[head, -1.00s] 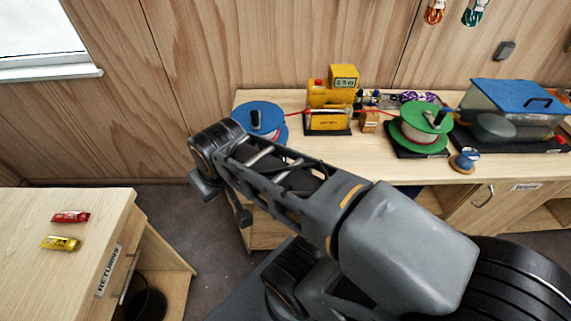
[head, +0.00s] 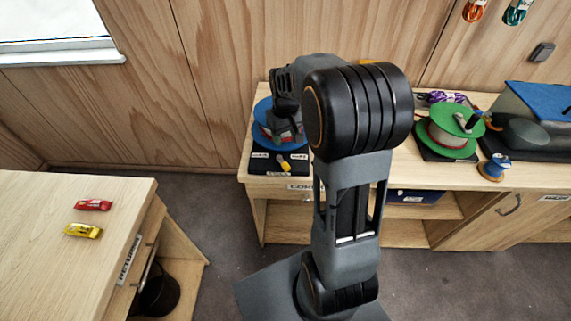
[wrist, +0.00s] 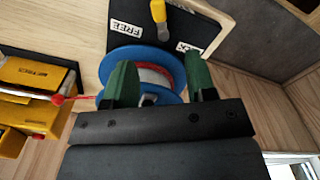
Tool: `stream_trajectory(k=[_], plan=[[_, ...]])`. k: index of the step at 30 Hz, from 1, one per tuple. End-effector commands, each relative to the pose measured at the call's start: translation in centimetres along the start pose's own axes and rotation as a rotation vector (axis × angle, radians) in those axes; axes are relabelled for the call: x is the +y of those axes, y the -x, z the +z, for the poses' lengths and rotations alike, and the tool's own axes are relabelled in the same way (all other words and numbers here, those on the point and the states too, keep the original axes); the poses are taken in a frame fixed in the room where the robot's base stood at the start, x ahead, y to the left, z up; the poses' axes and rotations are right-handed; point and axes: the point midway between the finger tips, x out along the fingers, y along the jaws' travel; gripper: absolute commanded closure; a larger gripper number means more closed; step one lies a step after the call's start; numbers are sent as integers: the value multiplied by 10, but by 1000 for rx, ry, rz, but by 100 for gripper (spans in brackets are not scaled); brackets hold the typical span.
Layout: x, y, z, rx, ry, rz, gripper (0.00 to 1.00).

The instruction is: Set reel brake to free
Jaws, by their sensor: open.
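The blue reel (head: 263,128) stands on a black base plate (head: 258,168) at the left end of the bench. A short yellow brake lever (head: 286,166) sticks out at the front of the plate. In the wrist view the lever (wrist: 158,12) lies between a FREE label (wrist: 128,30) and a second label (wrist: 187,48) that I cannot read. My gripper (wrist: 160,82) is open and empty, its green fingertips over the blue reel (wrist: 148,57), apart from the lever. In the head view my arm partly covers the gripper and reel.
A yellow machine (wrist: 38,75) stands beside the reel, with a red line running between them. A green reel (head: 450,128) and a blue-lidded box (head: 540,105) stand farther right. A returns table (head: 60,200) with two small wrapped items is at the left.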

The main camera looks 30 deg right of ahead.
Motion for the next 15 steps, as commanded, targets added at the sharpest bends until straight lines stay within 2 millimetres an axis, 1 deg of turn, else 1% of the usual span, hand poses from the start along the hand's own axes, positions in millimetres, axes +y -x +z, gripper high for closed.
stream_trajectory(k=[5, 15], plan=[[3, -23, -3, -16, 2, -4, 49], [2, -87, -1, -17, 3, -5, 49]])
